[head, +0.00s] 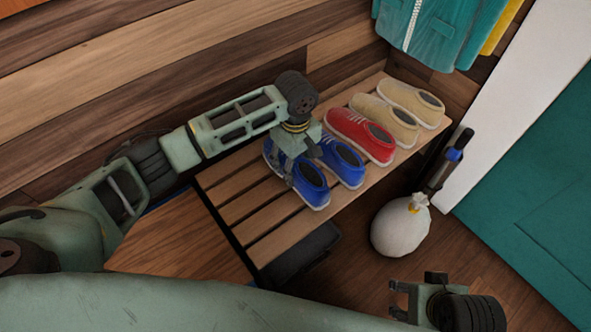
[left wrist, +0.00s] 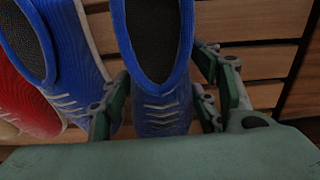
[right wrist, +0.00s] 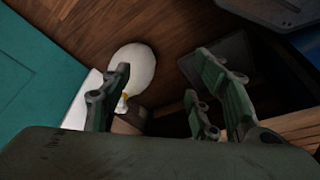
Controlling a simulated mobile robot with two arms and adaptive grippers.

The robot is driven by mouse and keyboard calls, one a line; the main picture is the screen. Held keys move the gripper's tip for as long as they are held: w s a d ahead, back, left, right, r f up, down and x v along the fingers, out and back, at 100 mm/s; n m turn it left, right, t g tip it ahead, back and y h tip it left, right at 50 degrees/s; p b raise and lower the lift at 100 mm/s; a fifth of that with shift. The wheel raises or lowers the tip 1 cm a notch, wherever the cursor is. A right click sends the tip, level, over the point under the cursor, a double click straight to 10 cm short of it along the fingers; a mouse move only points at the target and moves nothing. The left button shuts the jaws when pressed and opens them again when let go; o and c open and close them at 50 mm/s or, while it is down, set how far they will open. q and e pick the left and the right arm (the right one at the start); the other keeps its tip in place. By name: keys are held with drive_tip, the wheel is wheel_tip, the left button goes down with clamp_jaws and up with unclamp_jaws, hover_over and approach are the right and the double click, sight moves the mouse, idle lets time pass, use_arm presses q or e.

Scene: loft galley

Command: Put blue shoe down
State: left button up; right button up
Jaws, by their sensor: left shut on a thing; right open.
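A blue shoe (head: 310,188) is at the left end of the row of shoes on the slatted wooden bench (head: 262,215). My left gripper (head: 287,165) is shut on this shoe from above. In the left wrist view the held blue shoe (left wrist: 155,60) sits between the two fingers. Whether its sole touches the slats is hard to tell. A second blue shoe (head: 343,160) stands close beside it, and it also shows in the left wrist view (left wrist: 75,50). My right gripper (head: 397,300) is open and empty, low at the front right, away from the bench.
A red shoe (head: 360,136) and two beige shoes (head: 415,104) stand farther along the bench. Bare slats lie left of the held shoe. A white sack (head: 400,229) and a dark cylinder with a blue band (head: 450,160) are on the floor right of the bench. A teal jacket (head: 430,35) hangs above.

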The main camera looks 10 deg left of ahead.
use_arm(q)
wheel_tip(320, 180, down, 3)
drive_tip(key=shift+r+b, duration=0.1)
drive_tip(key=shift+b, duration=0.3)
use_arm(e)
drive_tip(key=shift+s+r, duration=0.3)
drive_tip(key=shift+r, duration=0.35)
use_arm(q)
drive_tip(key=o, duration=1.4)
